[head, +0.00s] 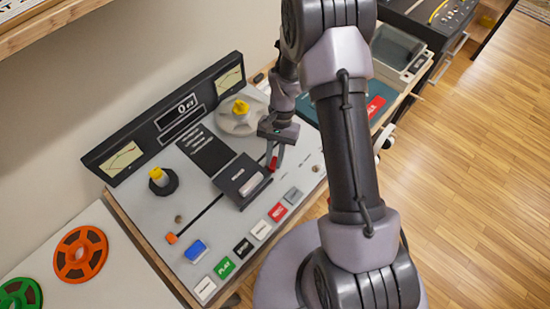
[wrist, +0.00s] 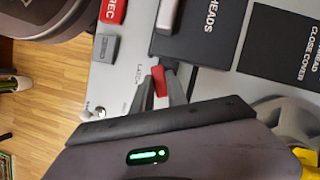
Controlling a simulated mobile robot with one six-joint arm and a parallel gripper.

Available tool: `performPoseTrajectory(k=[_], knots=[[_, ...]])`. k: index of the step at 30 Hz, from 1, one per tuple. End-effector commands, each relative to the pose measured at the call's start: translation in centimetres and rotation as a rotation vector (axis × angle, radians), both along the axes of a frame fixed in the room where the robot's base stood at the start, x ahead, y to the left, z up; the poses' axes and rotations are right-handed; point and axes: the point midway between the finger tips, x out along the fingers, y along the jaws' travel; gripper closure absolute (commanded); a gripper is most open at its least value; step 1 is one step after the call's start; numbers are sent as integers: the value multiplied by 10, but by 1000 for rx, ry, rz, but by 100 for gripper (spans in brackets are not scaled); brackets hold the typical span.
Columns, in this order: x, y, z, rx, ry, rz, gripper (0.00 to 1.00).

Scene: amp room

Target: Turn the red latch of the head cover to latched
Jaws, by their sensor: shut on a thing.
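The red latch (wrist: 159,80) sits beside the word LATCH on the grey deck, just off the edge of the black head cover marked HEADS (wrist: 200,32). My gripper (wrist: 160,84) has its two fingers closed on the latch, one on each side. In the head view my gripper (head: 273,160) reaches down to the right of the head cover (head: 240,182), with a bit of the red latch (head: 273,163) showing between the fingers. The cover lies flat on the deck. The fingers hide part of the latch, so I cannot tell its exact angle.
A row of buttons, including a red REC button (head: 278,212), lies in front of the cover. Yellow-topped spindles (head: 240,108) stand behind and to the left. A meter panel (head: 175,118) rises at the back. Orange (head: 81,253) and green (head: 20,295) reels lie at the left.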

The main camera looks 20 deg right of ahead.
Motion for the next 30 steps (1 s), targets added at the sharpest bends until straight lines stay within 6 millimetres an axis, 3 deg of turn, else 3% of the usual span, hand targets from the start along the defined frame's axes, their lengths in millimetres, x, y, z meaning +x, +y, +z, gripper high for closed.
performPoseTrajectory(k=[15,30], knots=[[2,1,-1,0,-1,-362,100],[2,2,0,0,-1,-457,100]])
